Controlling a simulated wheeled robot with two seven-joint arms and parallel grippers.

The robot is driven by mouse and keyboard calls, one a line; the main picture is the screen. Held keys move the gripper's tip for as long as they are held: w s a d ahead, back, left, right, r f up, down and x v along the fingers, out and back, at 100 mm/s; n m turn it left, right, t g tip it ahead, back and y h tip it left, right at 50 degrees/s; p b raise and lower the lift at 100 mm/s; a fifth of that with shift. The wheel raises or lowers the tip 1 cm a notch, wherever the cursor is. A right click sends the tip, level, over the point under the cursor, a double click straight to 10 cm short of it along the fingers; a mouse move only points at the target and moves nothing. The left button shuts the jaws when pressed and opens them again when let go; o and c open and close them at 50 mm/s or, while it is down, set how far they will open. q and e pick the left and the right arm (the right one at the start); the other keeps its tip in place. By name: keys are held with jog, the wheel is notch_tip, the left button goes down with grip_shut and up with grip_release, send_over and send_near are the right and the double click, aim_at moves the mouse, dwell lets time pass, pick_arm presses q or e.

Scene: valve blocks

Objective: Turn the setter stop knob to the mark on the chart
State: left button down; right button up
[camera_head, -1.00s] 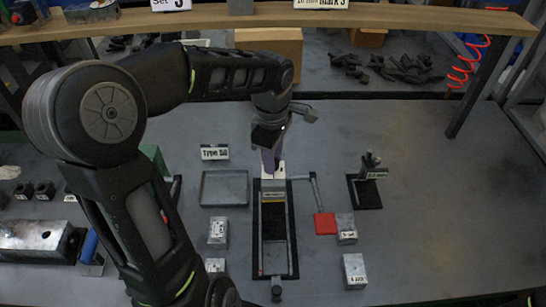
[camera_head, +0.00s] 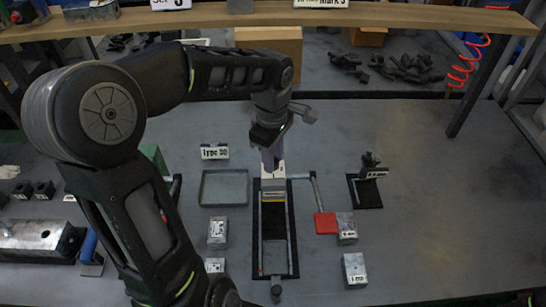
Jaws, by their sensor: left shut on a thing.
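The setter (camera_head: 290,235) is a long narrow fixture with a dark bed and metal rails, lying on the table in the middle. The knob's angle cannot be read. My right gripper is not in view.
A shallow grey tray (camera_head: 224,202) lies left of the setter. Labelled metal blocks (camera_head: 355,268) stand on both sides. A lever with a red pad (camera_head: 325,224) lies close on the right, and a small black stand (camera_head: 368,190) is farther right. The table's right side is clear.

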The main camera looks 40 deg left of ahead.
pick_arm(q)
jog(key=m+b, duration=0.1)
jog(key=m, duration=0.2)
jog(key=shift+m, duration=0.3)
jog(key=m, duration=0.4)
jog(key=shift+m, duration=0.3)
jog(key=m, duration=0.4)
jog(key=shift+m, duration=0.3)
jog(key=m, duration=0.9)
jog(key=shift+w, duration=0.1)
jog(key=m, duration=0.4)
jog(key=shift+m+g, duration=0.3)
jog(key=m, duration=0.8)
jog(key=shift+m+p, duration=0.3)
